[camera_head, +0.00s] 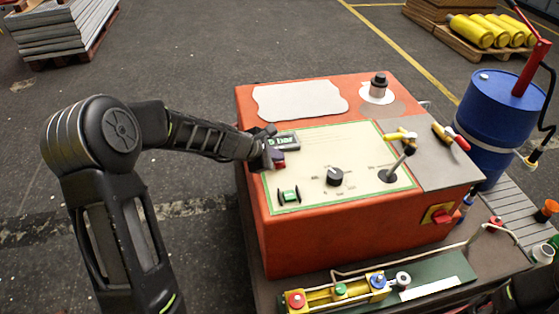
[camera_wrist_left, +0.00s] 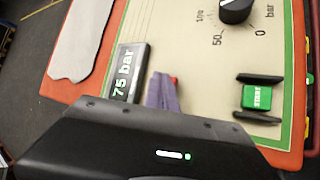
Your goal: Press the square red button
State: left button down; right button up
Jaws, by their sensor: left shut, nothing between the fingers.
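The square red button (camera_head: 279,160) is on the left part of the cream control panel (camera_head: 340,150), just below the pressure display. My left gripper (camera_head: 272,153) is shut and empty, with its fingertips right at the button and partly covering it. In the left wrist view my shut fingers (camera_wrist_left: 162,92) hide most of the button, and only a small red edge (camera_wrist_left: 174,81) shows beside them. I cannot tell whether the fingertips touch it or whether it is pressed in. My right gripper is out of view.
The display (camera_wrist_left: 129,73) reads 75 bar. A green START button (camera_head: 289,195) between two black guards, a black knob (camera_head: 334,176) and a lever (camera_head: 400,162) share the panel. A blue barrel (camera_head: 497,115) stands to the right.

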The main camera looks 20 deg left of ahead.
aim_at(277, 164)
pick_arm(q)
jog(key=shift+r+p, duration=0.3)
jog(key=shift+r, duration=0.25)
jog(key=shift+r, duration=0.1)
notch_tip(277, 164, up, 5)
jog(key=p, duration=0.4)
jog(key=shift+p, duration=0.3)
dwell(0.5)
